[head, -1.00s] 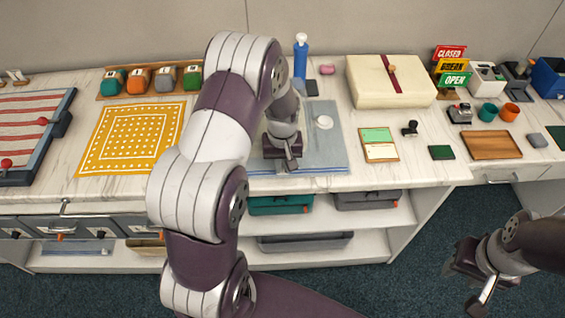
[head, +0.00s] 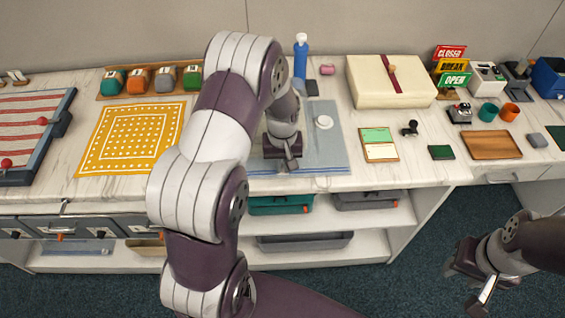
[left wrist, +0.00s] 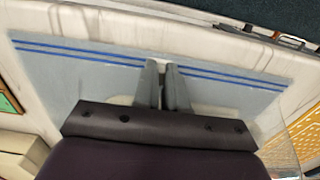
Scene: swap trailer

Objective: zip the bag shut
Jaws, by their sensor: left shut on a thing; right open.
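My left gripper (head: 287,163) is low over the blue-striped grey cloth (head: 325,155) on the counter. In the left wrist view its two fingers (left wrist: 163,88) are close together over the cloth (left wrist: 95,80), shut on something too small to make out. I cannot clearly see the bag in the head view; my left arm covers part of the cloth. A clear, see-through patch at the right of the left wrist view (left wrist: 297,138) may be part of it. My right gripper (head: 474,278) is open and empty, off the counter's front at lower right.
A yellow patterned cloth (head: 130,140) is to the left. A cream box (head: 390,90) and a green-and-white card (head: 379,146) are to the right. Shelves with bins are below.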

